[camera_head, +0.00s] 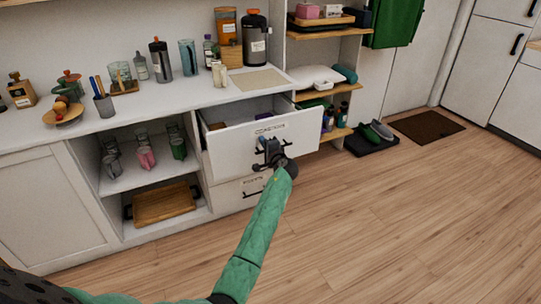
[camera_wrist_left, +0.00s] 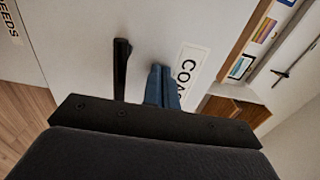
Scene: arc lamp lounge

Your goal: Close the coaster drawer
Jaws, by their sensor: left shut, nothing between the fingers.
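The coaster drawer (camera_head: 238,144) is the upper white drawer under the counter, and it stands pulled out with its inside partly showing. A label beginning "COA" (camera_wrist_left: 186,66) is on its front in the left wrist view. Its dark handle (camera_wrist_left: 121,68) shows beside the fingers there. My left gripper (camera_head: 268,148) is at the drawer front, just below the label, and covers part of the front. Its bluish fingers (camera_wrist_left: 163,84) are shut with nothing between them, pointing at the front. I cannot tell whether they touch it. My right gripper is not in view.
A lower drawer (camera_head: 236,193) is shut beneath. The white counter (camera_head: 190,93) above holds jars, bottles and a beige mat (camera_head: 258,80). Open shelves (camera_head: 125,180) with glasses are at left. A shelf unit (camera_head: 340,88) stands at right. The wood floor (camera_head: 400,220) in front is clear.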

